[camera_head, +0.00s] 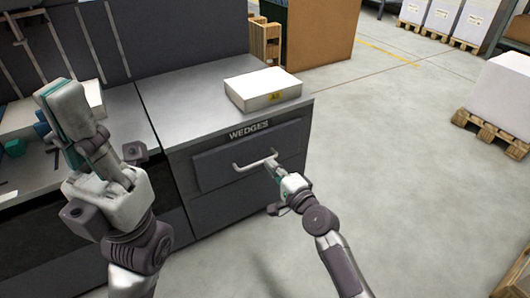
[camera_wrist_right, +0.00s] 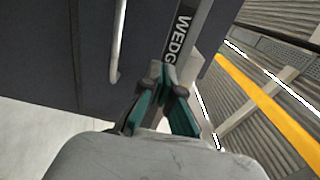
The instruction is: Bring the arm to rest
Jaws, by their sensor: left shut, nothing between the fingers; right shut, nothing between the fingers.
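My right gripper (camera_head: 271,165) is shut and empty, close to the right end of the drawer handle (camera_head: 254,161) in the head view. In the right wrist view, its fingers (camera_wrist_right: 166,88) meet at the tips, and the handle (camera_wrist_right: 117,42) stands to their left, apart from them. The handle belongs to a dark grey drawer (camera_head: 215,172) labelled WEDGES, which looks closed. My left gripper (camera_head: 62,103) is raised at the left, in front of the counter, with nothing seen in it; its fingers look folded together.
A white box (camera_head: 262,88) with a yellow label lies on the grey cabinet top (camera_head: 190,95). Teal parts (camera_head: 15,147) lie on the counter at the left. A loaded pallet (camera_head: 490,130) stands at the far right. The floor (camera_head: 400,160) right of the cabinet is clear.

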